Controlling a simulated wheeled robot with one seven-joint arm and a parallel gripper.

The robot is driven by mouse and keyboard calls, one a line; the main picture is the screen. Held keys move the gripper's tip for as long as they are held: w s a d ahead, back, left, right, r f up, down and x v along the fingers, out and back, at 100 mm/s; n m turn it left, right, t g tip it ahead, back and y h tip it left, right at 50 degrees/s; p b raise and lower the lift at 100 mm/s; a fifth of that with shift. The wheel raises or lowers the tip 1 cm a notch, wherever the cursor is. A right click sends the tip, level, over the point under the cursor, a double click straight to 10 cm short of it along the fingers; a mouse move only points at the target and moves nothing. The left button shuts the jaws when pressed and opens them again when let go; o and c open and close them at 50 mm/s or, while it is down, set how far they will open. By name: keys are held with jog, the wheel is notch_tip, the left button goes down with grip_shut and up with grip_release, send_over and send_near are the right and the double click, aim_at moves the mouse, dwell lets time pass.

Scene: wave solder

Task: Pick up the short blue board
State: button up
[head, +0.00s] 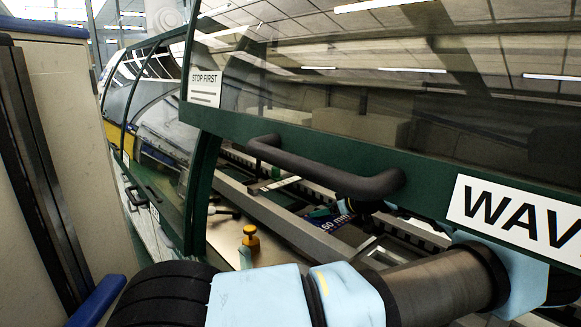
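Inside the machine, past the dark handle, a small blue piece (344,207) shows beside the dark end of my arm. It may be the short blue board, but it is too small and covered to be sure. My gripper (362,208) seems to be the dark part right at this piece, partly behind the handle. Its fingers cannot be made out, so I cannot tell whether it is open or holds anything. My arm reaches in from the bottom of the view, under the raised hood.
The green-framed hood (300,122) with its dark handle (330,178) hangs above my arm. Conveyor rails (265,208) run through the opening. A yellow-capped bottle (249,246) stands on the pale ledge. A beige cabinet (75,140) blocks the left.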

jog(key=shift+o, duration=0.9)
